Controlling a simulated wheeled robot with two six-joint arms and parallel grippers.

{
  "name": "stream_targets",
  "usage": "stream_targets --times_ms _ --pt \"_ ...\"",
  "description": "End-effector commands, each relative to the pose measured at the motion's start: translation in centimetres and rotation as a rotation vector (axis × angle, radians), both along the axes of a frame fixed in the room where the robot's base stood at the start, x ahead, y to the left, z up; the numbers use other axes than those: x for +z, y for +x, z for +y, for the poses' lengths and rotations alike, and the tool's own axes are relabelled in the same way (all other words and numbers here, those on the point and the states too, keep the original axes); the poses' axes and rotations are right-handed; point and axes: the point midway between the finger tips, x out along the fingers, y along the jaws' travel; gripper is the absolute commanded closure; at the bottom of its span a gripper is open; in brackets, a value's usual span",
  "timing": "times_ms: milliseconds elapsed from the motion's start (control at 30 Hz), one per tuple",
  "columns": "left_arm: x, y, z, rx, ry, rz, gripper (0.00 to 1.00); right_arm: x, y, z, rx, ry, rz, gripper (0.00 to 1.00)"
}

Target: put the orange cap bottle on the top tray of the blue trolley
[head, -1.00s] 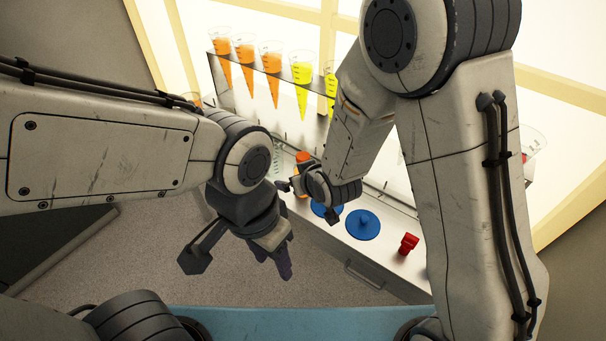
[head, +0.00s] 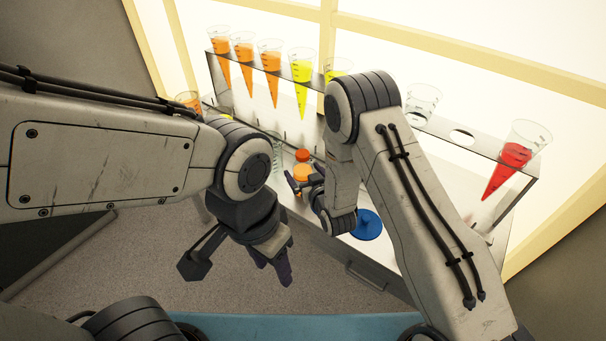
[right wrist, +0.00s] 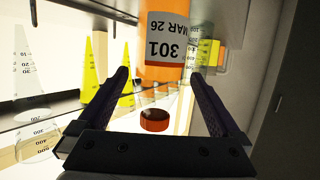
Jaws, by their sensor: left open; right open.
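The orange cap bottle stands on the counter; its orange cap (head: 302,155) shows in the head view. In the right wrist view, which is upside down, its label (right wrist: 166,42) reads 301 MAR 26 and its cap (right wrist: 154,121) is low in the picture. My right gripper (head: 303,184) is open beside the bottle. In the right wrist view its fingers (right wrist: 158,76) are spread with the bottle ahead, between their tips; contact cannot be told. My left gripper (head: 272,262) is open and empty, above the floor. The trolley cannot be made out with certainty.
A rack (head: 288,88) of cone tubes with orange, yellow and red liquid stands behind the counter. A clear cylinder (head: 275,150) is close to the bottle's left. A blue disc-based item (head: 367,226) stands to the right. A light-blue surface (head: 300,326) lies along the bottom edge.

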Motion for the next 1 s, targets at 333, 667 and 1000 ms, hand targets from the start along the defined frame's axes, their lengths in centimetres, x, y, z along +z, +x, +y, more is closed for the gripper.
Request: stream_targets --times_ms 333,667,1000 --pt "1.1 0.0 0.0 0.000 0.000 0.000 0.50 -1.4 3.9 1.2 0.000 0.000 0.000 0.00" --pt "1.0 0.0 0.0 0.000 0.000 0.000 0.50 -1.6 4.4 1.4 0.000 0.000 0.000 0.04" --pt "1.1 0.0 0.0 0.000 0.000 0.000 0.50 -1.5 4.4 1.4 0.000 0.001 -0.002 1.00"
